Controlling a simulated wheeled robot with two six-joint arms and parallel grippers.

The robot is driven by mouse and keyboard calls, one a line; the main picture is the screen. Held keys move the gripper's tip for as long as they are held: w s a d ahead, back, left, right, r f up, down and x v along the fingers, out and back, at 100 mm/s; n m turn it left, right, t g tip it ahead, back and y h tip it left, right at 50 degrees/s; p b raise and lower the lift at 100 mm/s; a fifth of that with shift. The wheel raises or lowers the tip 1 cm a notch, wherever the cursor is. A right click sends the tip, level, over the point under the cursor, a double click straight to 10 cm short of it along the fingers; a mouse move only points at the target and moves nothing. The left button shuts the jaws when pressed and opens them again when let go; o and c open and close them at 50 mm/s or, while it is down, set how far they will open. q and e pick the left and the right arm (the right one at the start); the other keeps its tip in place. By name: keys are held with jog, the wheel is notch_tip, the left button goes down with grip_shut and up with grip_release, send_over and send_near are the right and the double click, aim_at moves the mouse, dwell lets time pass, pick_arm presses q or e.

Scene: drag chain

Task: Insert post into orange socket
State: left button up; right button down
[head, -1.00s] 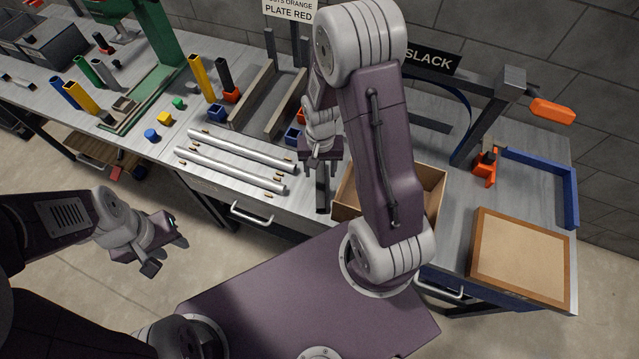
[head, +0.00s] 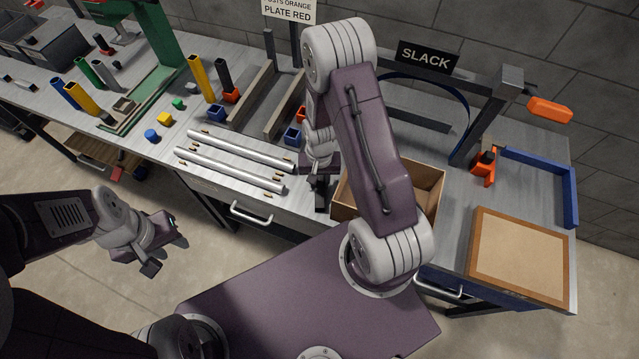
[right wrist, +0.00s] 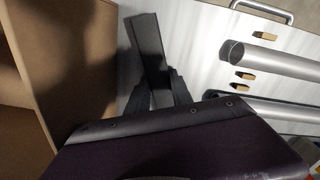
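My right gripper (head: 321,183) points down at the front of the bench, left of the cardboard box. A dark grey post (right wrist: 148,50) lies between its two fingers in the right wrist view; whether they press on it is unclear. An orange socket (head: 302,115) is partly hidden behind my right arm, with a blue socket (head: 292,136) just in front of it. Another orange socket (head: 231,96) has a black post (head: 223,74) upright at it. A yellow post (head: 200,78) stands by a blue socket (head: 215,113). My left gripper (head: 165,256) is open and empty, away from the bench.
Two silver tubes (head: 235,150) lie left of my right gripper with small brass pins around them. The open cardboard box (head: 432,190) is close on its right. Grey rails (head: 283,103) stand behind. A tan board (head: 522,262) lies at the right.

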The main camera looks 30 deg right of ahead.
notch_tip(320, 180, up, 10)
jog(key=shift+p, duration=0.3)
dwell(0.3)
notch_tip(320, 180, up, 7)
jog(key=p, duration=0.5)
send_over(319, 182)
jog(key=w+a+r+n, duration=0.1)
jog(key=a+r+n, duration=0.2)
jog(key=r+n, duration=0.15)
notch_tip(319, 182, down, 8)
jog(key=b, duration=0.5)
jog(key=shift+a+n, duration=0.15)
jog(key=shift+n, duration=0.3)
